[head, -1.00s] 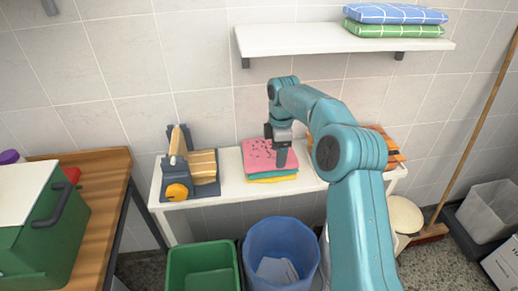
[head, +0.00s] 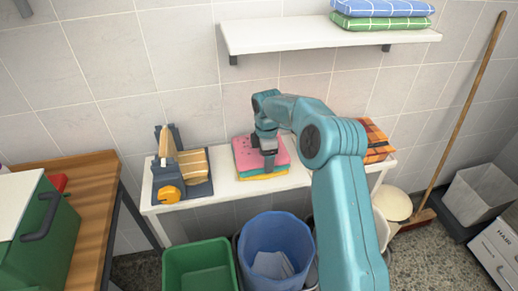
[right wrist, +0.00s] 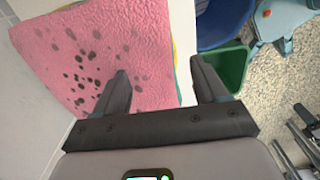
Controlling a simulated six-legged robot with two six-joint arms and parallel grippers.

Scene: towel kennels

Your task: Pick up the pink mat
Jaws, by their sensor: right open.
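The pink mat (head: 245,156) with dark spots lies flat on top of a stack of folded cloths on the white bench; yellow (head: 264,176) and teal edges show under it. It fills the left half of the right wrist view (right wrist: 120,30). My right gripper (head: 269,165) is at the stack's front right part. In the right wrist view my right gripper (right wrist: 161,72) is open and empty: one finger is over the pink mat and the other is beyond its edge. I cannot tell whether a finger touches it. My left gripper is not in view.
A tool with a yellow knob (head: 168,193) stands left on the bench; orange plaid cloth (head: 375,140) lies right. Below are a green bin (head: 200,265) and a blue bin (head: 275,235). A white shelf (head: 300,38) with folded cloths hangs above. A broom (head: 462,110) leans right.

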